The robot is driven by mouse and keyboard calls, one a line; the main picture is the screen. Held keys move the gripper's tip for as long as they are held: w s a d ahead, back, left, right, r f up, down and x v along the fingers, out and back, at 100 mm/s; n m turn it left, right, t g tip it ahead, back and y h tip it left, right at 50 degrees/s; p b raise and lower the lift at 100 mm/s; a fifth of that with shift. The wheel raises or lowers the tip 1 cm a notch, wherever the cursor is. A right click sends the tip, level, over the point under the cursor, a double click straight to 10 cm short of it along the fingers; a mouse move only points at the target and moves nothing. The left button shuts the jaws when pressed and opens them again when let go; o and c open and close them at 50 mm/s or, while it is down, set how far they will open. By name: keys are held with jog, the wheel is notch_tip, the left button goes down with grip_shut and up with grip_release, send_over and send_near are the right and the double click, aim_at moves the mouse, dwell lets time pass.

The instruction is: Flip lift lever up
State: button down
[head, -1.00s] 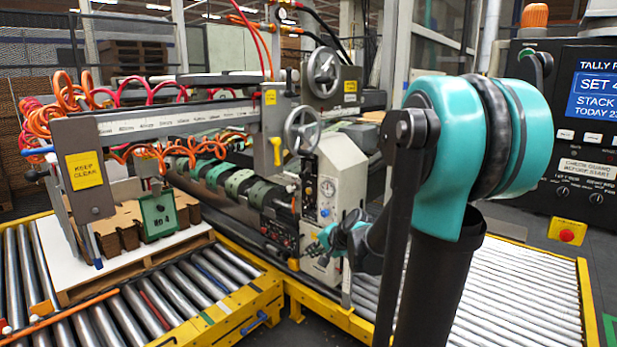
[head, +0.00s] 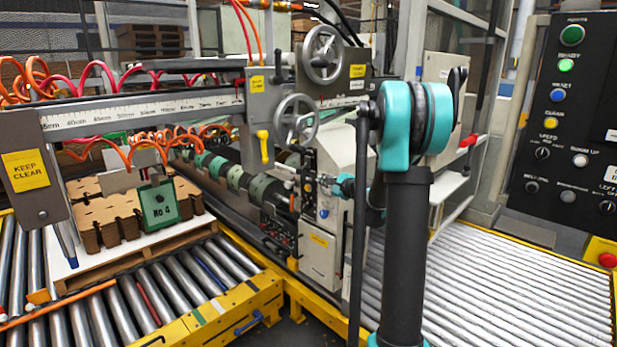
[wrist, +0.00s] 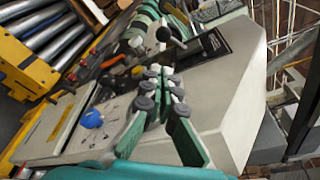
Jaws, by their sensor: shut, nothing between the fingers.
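In the head view my gripper (head: 326,182) is small beside the control face of the housing (head: 345,150), and the lever cannot be made out.
Handwheels (head: 322,54) and a yellow-handled lever (head: 263,146) are above in the head view. Roller conveyors (head: 490,290) and a yellow frame (head: 225,318) lie low around the machine.

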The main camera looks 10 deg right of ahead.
aim_at(305, 166)
jog(key=x, duration=1)
jog(key=shift+a, duration=0.1)
jog(key=shift+s+a+r+m, duration=0.2)
jog(key=shift+r+m, duration=0.1)
jog(key=shift+m, duration=0.4)
dwell(0.4)
jog(key=r+m, duration=0.1)
jog(key=m, duration=0.1)
jog(key=r+m+g+y, duration=0.1)
jog(key=m, duration=0.1)
jog(key=a+r+m+g+y, duration=0.1)
jog(key=r+m, duration=0.1)
jog(key=shift+s+r+m, duration=0.1)
jog(key=shift+s+m, duration=0.25)
jog(key=shift+m, duration=0.05)
jog(key=shift+r, duration=0.3)
jog(key=shift+d+r, duration=0.1)
dwell(0.6)
